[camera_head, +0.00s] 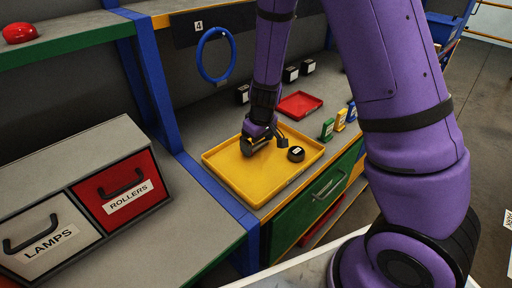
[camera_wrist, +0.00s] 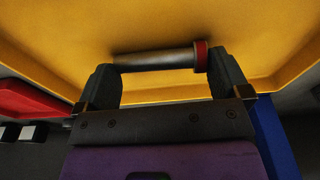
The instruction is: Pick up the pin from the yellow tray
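The pin (camera_wrist: 155,60) is a grey cylinder with a red end, lying crosswise in front of my fingers in the wrist view. It lies over the yellow tray (camera_wrist: 220,25), and its red end is on the right. My gripper (camera_head: 258,145) is low over the left-middle of the yellow tray (camera_head: 235,182) in the head view. In the wrist view my gripper (camera_wrist: 165,75) has its fingers wide apart, one near each end of the pin. I cannot tell whether they touch it. In the head view the gripper largely hides the pin.
A red tray (camera_head: 299,105) and small green, yellow and blue blocks (camera_head: 340,120) stand behind. A blue post (camera_head: 165,95) and labelled drawers (camera_head: 120,190) are at left.

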